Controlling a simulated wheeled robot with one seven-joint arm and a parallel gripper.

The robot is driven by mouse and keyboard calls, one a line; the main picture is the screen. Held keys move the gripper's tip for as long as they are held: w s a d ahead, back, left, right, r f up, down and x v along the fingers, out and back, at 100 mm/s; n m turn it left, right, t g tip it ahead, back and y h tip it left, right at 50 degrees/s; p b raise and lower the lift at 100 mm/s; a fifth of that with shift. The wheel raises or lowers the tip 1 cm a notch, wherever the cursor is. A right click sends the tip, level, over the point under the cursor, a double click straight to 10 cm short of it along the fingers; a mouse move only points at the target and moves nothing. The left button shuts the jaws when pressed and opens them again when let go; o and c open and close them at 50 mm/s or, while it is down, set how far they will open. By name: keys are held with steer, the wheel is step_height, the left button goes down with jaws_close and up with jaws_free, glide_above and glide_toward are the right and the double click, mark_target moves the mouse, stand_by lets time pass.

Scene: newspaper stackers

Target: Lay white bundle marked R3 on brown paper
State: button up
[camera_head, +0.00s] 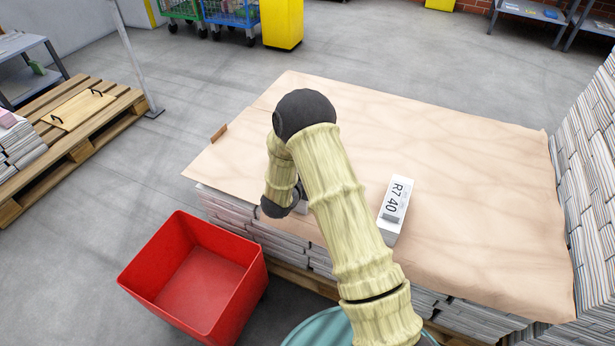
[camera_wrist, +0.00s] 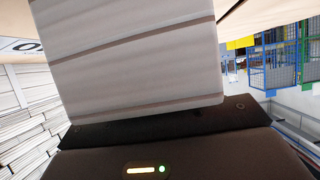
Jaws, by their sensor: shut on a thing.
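A white bundle (camera_wrist: 135,60) with dark bands fills the middle of the wrist view, held in my gripper (camera_wrist: 150,118). No marking shows on its visible face, so I cannot read whether it is R3. The brown paper (camera_head: 470,190) lies over the pallet stack in the head view. My arm hides most of the gripper there; a small pale piece, possibly the held bundle, shows by the paper's near edge. I cannot tell whether the bundle touches the paper.
A red bin (camera_head: 200,275) stands on the floor at the near left. Stacked newspapers (camera_head: 590,160) rise at the right edge. The paper's far middle is clear.

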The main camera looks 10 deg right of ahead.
steer(key=o, duration=1.9)
steer(key=shift+r, duration=0.15)
steer(key=shift+c, duration=0.2)
steer(key=shift+f, duration=0.2)
steer(key=p+v, duration=0.3)
steer(key=v, duration=1.4)
steer(key=shift+r, duration=0.25)
steer(key=shift+s+a, duration=0.1)
steer(key=shift+a, duration=0.05)
